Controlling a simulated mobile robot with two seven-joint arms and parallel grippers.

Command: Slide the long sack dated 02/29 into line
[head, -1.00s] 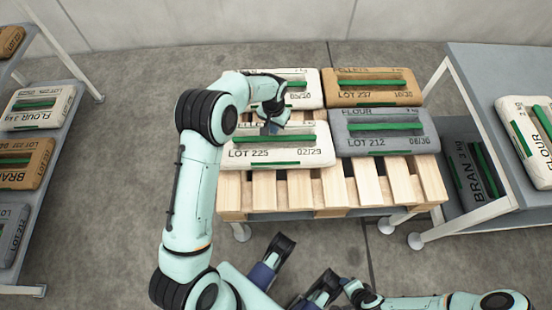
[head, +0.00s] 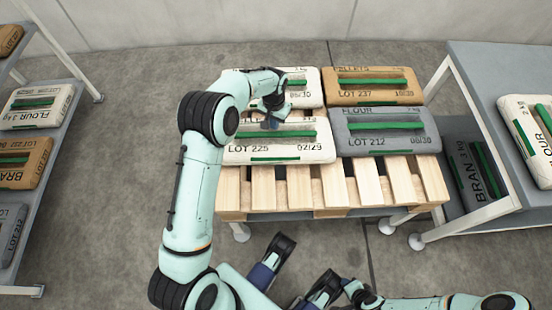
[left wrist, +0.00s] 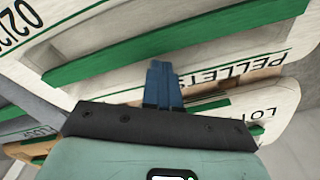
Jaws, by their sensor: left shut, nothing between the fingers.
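The long white sack dated 02/29 (head: 285,149), marked LOT 225, lies flat at the front left of the pallet. My left gripper (head: 270,123) is shut and empty over the sack's far side. In the left wrist view its blue fingers (left wrist: 162,82) point at the white sack beside the green strap (left wrist: 180,42), near the word PELLETS. I cannot tell whether they touch it.
The wooden pallet (head: 298,190) has bare slats in front. Behind lie a white sack (head: 310,95), partly hidden by my arm, and a brown LOT 237 sack (head: 372,90). Racks with sacks stand left (head: 62,135) and right (head: 485,75).

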